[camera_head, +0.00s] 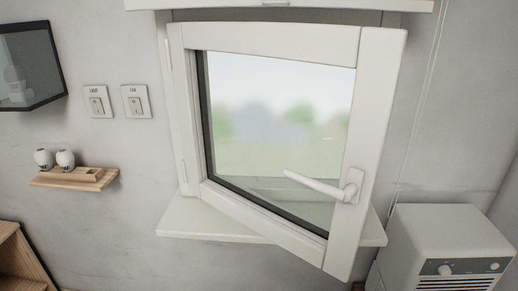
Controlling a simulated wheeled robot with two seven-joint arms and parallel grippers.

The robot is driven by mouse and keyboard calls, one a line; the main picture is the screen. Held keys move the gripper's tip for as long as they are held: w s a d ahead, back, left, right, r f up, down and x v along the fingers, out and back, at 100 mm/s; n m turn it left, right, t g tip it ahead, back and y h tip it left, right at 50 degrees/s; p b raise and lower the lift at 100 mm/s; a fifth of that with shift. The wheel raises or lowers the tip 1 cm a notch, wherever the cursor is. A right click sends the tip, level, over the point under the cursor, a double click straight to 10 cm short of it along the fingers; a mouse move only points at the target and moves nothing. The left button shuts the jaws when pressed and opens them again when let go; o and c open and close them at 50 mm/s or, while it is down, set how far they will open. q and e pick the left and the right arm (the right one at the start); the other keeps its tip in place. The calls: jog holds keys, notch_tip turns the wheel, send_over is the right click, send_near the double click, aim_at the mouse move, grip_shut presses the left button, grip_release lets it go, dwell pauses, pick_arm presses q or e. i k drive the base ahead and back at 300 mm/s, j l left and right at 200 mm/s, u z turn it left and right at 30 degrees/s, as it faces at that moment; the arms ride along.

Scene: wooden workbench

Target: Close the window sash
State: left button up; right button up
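The white window sash (375,130) is hinged at its left side and stands swung open, with its right edge out from the wall toward me. Its glass (280,130) shows a blurred green and blue outdoor view. A white lever handle (322,187) sits on the right stile of the sash, with its lever pointing left and slightly up. The white window frame (163,90) shows at the left behind the sash. Neither of my grippers is in view.
A white sill (200,222) juts out below the sash. A white heater-like box (445,240) with knobs stands at the lower right. Two switches (97,102), a small wooden shelf (75,180) with two white knobs, and a dark-framed cabinet (30,65) are at left.

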aim_at(377, 53)
jog(key=k+j+z, duration=0.2)
jog(key=j, duration=0.3)
jog(key=k+j+z, duration=0.15)
jog(key=j, duration=0.35)
jog(key=k+j+z, duration=0.2)
jog(key=j, duration=0.25)
jog(key=k+j+z, duration=0.15)
jog(key=k+j, duration=0.2)
jog(key=j, duration=0.1)
